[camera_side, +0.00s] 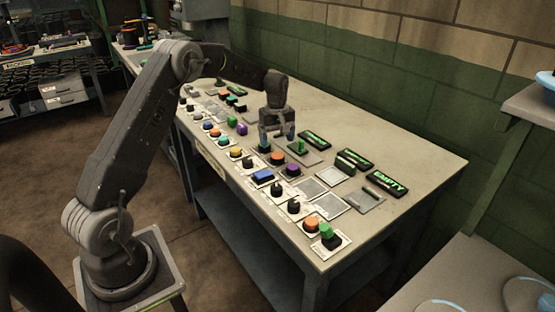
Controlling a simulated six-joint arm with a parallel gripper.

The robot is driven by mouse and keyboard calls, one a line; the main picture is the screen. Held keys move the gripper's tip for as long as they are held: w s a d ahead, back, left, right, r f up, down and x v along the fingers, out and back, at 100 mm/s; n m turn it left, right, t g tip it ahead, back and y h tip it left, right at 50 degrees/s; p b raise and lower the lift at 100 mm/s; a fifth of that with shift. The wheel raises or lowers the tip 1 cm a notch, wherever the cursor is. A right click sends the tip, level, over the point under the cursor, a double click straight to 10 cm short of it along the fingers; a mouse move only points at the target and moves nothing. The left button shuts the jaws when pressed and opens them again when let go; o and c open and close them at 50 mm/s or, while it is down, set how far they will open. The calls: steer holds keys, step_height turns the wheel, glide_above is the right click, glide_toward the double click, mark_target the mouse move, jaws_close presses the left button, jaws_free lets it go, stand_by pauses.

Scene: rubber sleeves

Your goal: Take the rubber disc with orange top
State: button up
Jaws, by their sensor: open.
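My gripper (277,137) hangs over the middle of the long table, pointing down, with its fingers apart and nothing seen between them. A dark round piece with an orange top (277,157) sits just below and in front of it, apart from the fingers as far as I can see. Another orange-topped round piece (310,224) stands on a white card near the table's front right end. A smaller orange-topped piece (215,132) stands further left in the front row. Which of these is the rubber disc is too small to tell.
A purple-topped piece (292,169) stands right of the orange one near my gripper. A green piece (303,147) stands on a grey plate behind. Black signs with green lettering (387,184) line the back. The table's (425,158) right end is clear; a brick wall (400,60) rises behind.

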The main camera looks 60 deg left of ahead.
mark_target(278, 156)
steer(key=f, duration=0.6)
steer(key=shift+s+d+f, duration=0.1)
steer(key=shift+d+f, duration=0.1)
steer(key=shift+d, duration=0.1)
steer(key=c, duration=1)
steer(key=shift+r, duration=0.1)
